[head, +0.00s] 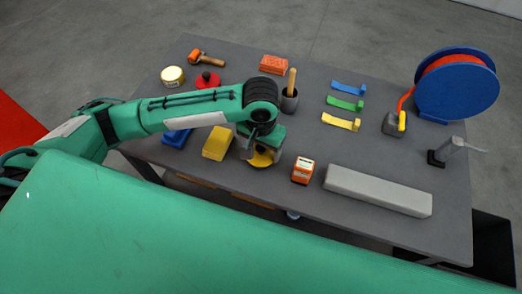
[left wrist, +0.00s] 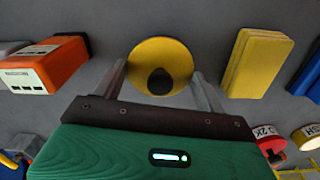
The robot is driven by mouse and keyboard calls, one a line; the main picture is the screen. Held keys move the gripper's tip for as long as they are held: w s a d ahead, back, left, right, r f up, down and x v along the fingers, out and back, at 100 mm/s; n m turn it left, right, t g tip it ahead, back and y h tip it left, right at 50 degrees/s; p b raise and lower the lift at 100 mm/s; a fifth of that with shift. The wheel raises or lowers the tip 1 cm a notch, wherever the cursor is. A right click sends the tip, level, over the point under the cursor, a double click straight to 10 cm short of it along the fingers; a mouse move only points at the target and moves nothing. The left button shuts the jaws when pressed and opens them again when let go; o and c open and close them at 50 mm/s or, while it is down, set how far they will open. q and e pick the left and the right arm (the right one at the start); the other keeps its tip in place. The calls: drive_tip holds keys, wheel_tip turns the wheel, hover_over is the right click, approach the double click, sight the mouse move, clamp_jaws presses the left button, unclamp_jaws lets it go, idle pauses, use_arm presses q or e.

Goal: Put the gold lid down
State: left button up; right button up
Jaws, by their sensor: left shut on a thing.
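The gold lid (head: 262,159) is a round yellow disc with a black knob, near the table's front edge in the head view and partly hidden by my gripper. In the left wrist view the lid (left wrist: 160,52) lies between my two fingers, with its knob facing the camera. My left gripper (head: 256,152) is shut on the lid, one finger on each side of it, as the left wrist view (left wrist: 160,82) shows. I cannot tell whether the lid touches the table. My right gripper is not in view.
A yellow block (head: 217,143) stands left of the lid and an orange-and-white box (head: 303,170) right of it. A long grey bar (head: 378,190) lies at the front right.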

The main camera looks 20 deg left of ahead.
use_arm(q)
wheel_tip(320, 180, down, 3)
drive_tip(key=shift+r, duration=0.15)
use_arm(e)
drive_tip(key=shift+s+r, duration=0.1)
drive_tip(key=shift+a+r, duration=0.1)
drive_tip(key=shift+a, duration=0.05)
use_arm(q)
drive_tip(key=o, duration=1)
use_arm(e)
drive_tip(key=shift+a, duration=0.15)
use_arm(q)
drive_tip(key=shift+r, duration=0.1)
wheel_tip(320, 180, up, 12)
drive_tip(key=shift+f+b, duration=0.1)
drive_tip(key=shift+b, duration=0.35)
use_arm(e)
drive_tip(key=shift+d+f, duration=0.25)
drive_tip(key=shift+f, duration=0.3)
use_arm(q)
drive_tip(key=shift+s, duration=0.1)
